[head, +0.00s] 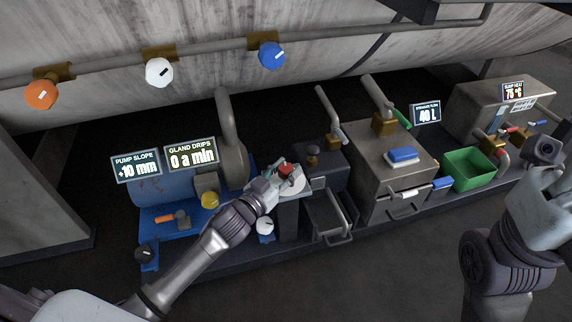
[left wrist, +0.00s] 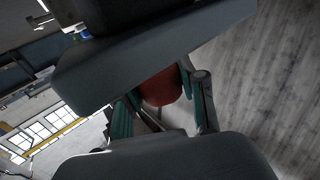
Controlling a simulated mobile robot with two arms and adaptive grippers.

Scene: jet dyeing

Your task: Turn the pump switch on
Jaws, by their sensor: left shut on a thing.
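A red knob (head: 287,169) sits on a pale round plate (head: 296,185) atop a dark pedestal (head: 288,218), just right of the blue pump. It appears to be the pump switch, though I see no label on it. My left gripper (head: 276,174) is at this knob, with its fingers shut on it. The left wrist view shows the red knob (left wrist: 163,88) between the two green-edged fingers; part of it is hidden by the gripper. My right gripper (head: 560,135) is at the right edge, away from the pedestal, its fingers not clear.
The blue pump (head: 150,190) carries "PUMP SLOPE" and "GLAND DRIPS" displays (head: 191,153). A white knob (head: 265,226) sits below my left gripper. A grey box (head: 385,160) and a green bin (head: 469,169) stand to the right. Orange, white and blue knobs line the pipe above.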

